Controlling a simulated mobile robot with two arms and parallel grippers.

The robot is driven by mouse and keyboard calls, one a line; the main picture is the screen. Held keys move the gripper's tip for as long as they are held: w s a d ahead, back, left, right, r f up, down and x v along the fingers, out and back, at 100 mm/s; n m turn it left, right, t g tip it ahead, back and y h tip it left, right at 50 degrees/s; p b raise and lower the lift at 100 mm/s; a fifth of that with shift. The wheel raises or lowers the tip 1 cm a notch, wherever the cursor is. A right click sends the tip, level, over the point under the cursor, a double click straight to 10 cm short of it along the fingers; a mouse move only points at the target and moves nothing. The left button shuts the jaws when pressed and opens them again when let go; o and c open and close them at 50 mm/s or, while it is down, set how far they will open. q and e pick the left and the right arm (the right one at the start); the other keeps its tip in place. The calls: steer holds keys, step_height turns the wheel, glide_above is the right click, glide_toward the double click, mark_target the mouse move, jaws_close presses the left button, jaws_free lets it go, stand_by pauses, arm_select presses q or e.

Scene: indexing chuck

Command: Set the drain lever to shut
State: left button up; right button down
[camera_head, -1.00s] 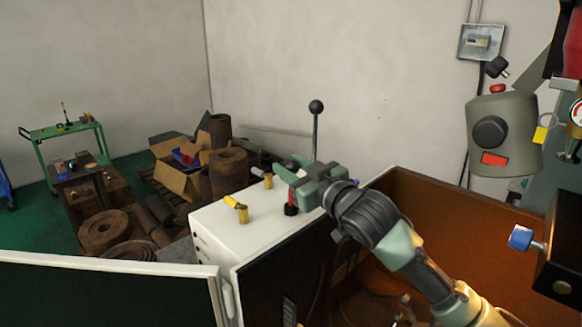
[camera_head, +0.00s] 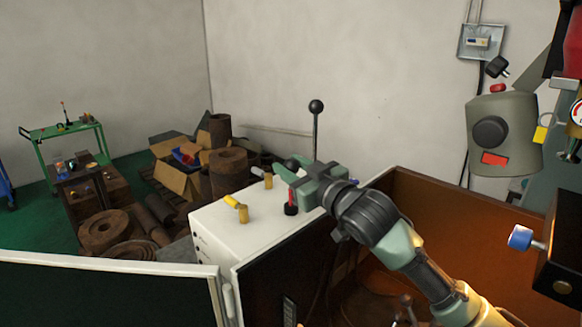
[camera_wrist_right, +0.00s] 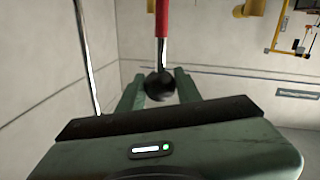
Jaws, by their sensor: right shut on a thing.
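A lever with a red sleeve (camera_head: 291,197) and a black ball knob (camera_wrist_right: 159,86) stands on the white cabinet top (camera_head: 258,231). I see no label telling whether it is the drain lever. My right gripper (camera_head: 290,172) is shut on the black knob, with one finger on each side of it. The wrist view also shows the red sleeve (camera_wrist_right: 162,18) running away from the knob between the fingers (camera_wrist_right: 160,90). The gripper hides part of the lever in the head view. My left gripper is not in view.
Two yellow-handled fittings (camera_head: 237,203) (camera_head: 268,180) stand on the cabinet top. A tall rod with a black ball (camera_head: 316,106) rises just behind my right gripper. A brown open bin (camera_head: 480,225) lies to the right, and boxes and rusty rings stand behind.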

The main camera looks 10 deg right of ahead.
mark_target(291, 205)
stand_by(0.4)
step_height(291, 205, down, 6)
steer(key=shift+r+b, duration=0.1)
steer(key=shift+b, duration=1.15)
steer(key=c, duration=1)
jaws_free()
steer(key=shift+r, duration=0.1)
steer(key=b+v, duration=0.2)
steer(key=v, duration=0.5)
steer(key=shift+b, duration=0.3)
steer(key=shift+s+d, duration=0.15)
steer(key=shift+s, duration=0.2)
